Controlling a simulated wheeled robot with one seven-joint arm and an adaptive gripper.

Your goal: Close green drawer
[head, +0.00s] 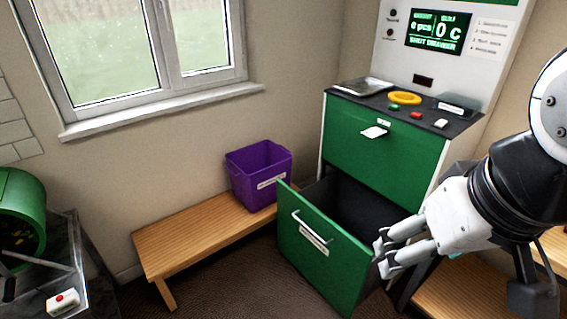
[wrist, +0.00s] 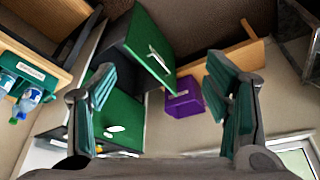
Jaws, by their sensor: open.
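The green drawer (head: 322,253) is pulled well out of the lower part of the green and white machine (head: 385,145). Its front carries a metal handle (head: 309,227) and a white label, and its dark inside shows. My gripper (head: 384,257) is at the right of the drawer front, near its right edge; I cannot tell whether it touches. In the wrist view the gripper (wrist: 170,110) has its fingers wide apart with nothing between them. The drawer front also shows there, beyond the fingers (wrist: 150,50).
A purple bin (head: 260,175) stands on a wooden bench (head: 195,240) left of the drawer. The machine's screen (head: 439,32) reads "SHUT DRAWER". A yellow ring (head: 405,98) and buttons are on its top. A green drum (head: 20,213) is at the far left. Bottles (wrist: 30,99) show in the wrist view.

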